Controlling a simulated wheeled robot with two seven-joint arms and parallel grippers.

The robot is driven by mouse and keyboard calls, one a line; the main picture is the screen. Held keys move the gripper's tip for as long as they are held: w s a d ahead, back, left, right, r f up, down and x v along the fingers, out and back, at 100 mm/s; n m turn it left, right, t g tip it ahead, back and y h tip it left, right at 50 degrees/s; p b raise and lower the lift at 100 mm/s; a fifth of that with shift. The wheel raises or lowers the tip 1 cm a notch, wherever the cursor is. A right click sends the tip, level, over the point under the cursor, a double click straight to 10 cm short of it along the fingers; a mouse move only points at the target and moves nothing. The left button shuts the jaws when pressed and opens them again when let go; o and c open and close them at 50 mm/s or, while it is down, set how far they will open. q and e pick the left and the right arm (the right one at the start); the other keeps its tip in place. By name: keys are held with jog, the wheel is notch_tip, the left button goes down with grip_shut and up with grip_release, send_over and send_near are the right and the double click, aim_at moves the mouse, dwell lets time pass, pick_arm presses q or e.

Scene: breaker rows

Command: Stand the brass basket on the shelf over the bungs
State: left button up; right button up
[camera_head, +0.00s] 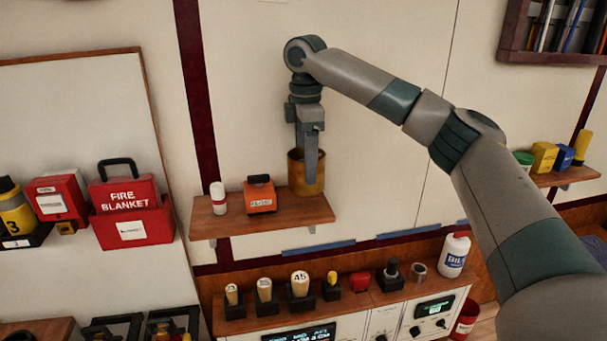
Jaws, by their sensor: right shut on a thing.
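The brass basket (297,177) is a yellow-brown open cup at the right part of the wooden shelf (262,221). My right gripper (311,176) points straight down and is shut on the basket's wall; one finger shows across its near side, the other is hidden. The basket is upright. Its bottom is at the shelf top or just over it; I cannot tell whether it touches. The bungs, pale tapered pieces in black holders, stand on the ledge below: one (232,294), another (265,290) and the largest (299,284), marked 45. My left gripper is not in view.
On the shelf, an orange box (260,195) stands just left of the basket, with a white bottle (218,198) further left. A red fire blanket case (130,207) hangs at left. A white jug (454,255) stands on the lower ledge. Another shelf (560,178) is at right.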

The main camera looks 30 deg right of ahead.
jog(key=shift+w+f, duration=0.1)
jog(key=shift+f, duration=0.15)
jog(key=shift+f, duration=0.35)
notch_tip(320, 180, down, 3)
jog(key=shift+r+p, duration=0.15)
jog(key=shift+p, duration=0.75)
jog(key=shift+f, duration=0.25)
jog(key=o, duration=1.3)
jog(key=shift+c, duration=0.2)
jog(key=shift+r, duration=0.1)
